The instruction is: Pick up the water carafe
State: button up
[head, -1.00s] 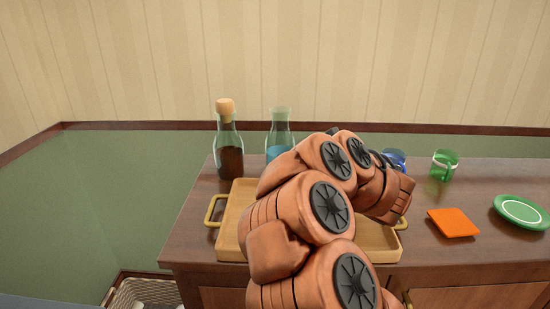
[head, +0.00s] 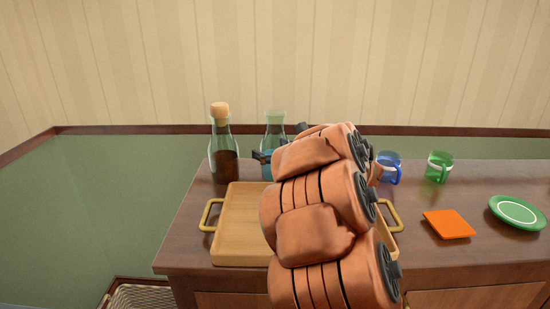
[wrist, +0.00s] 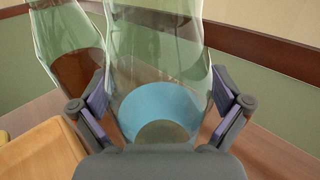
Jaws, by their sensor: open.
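The water carafe (head: 274,131) is clear glass with blue water low inside, standing upright at the back of the wooden cabinet. In the head view my arm hides its right and lower part. In the wrist view the carafe (wrist: 155,62) fills the middle, and its top is out of frame. My gripper (wrist: 164,100) is open, with one finger on each side of the carafe at the water's height. I cannot tell whether either finger touches the glass. In the head view a dark finger (head: 262,157) shows at the carafe's left.
A corked bottle of dark liquid (head: 223,145) stands close on the carafe's left. A wooden tray (head: 238,223) lies in front.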

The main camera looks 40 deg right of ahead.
jog(key=shift+r, duration=0.1)
jog(key=c, duration=1.7)
